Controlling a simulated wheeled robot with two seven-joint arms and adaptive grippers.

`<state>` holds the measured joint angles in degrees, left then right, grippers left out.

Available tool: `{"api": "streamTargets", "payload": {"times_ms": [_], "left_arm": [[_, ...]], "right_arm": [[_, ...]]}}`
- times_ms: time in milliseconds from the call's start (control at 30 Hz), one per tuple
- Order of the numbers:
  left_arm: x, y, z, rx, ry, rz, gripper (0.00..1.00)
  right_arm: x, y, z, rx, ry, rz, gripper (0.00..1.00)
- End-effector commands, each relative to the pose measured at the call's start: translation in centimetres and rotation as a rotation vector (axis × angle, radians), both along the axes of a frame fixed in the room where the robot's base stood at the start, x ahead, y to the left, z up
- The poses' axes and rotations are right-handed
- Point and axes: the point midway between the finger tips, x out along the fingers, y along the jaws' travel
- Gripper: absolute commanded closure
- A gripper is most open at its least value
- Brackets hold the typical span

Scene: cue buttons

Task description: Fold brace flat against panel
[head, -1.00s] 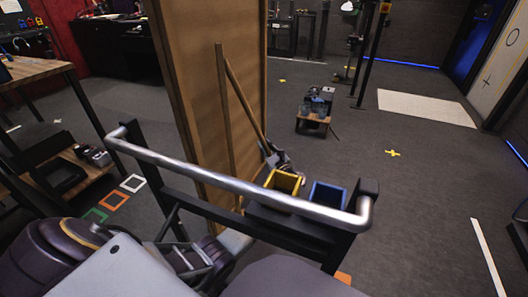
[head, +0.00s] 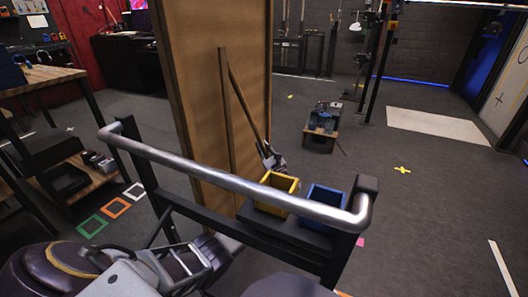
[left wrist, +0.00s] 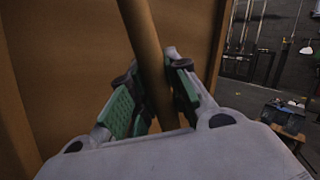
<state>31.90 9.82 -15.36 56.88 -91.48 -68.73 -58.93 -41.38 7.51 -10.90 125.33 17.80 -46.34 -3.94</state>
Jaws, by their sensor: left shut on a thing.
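The panel (head: 185,110) is a tall, upright brown wooden board in the head view; its face also fills much of the left wrist view (left wrist: 70,60). The brace (head: 245,101) is a wooden bar that slants down and right from high on the panel, its lower end swung out from the face. A straight wooden strip (head: 226,130) runs down the panel beside it. My left gripper (head: 268,158) is at the brace's lower part. In the left wrist view its green-padded fingers (left wrist: 155,100) are shut around the brace (left wrist: 143,45).
Yellow (head: 281,183) and blue (head: 326,200) bins sit by my metal handle bar. A small low stand with a device (head: 322,125) is on the floor beyond. A workbench (head: 75,76) stands at left. Open floor lies to the right.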

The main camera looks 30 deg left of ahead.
Motion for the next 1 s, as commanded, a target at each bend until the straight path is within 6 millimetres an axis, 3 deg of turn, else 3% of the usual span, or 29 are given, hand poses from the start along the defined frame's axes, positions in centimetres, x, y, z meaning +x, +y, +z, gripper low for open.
{"api": "streamTargets", "payload": {"times_ms": [367,400,567,1000], "left_arm": [[-0.04,0.54,0.20,0.003,0.000,0.007,1.00],[-0.05,0.55,0.18,0.003,0.000,0.008,0.78],[-0.06,0.42,0.08,0.002,0.000,0.007,0.59],[-0.20,-0.09,-0.12,0.001,0.001,0.003,0.59]], "right_arm": [[-0.01,0.01,-0.03,0.001,0.001,0.001,0.60],[-0.02,0.00,-0.04,0.001,0.001,0.001,0.60],[-0.05,-0.01,-0.09,0.000,0.003,0.001,0.60],[-0.22,0.06,-0.24,0.001,0.007,0.002,0.60]]}}
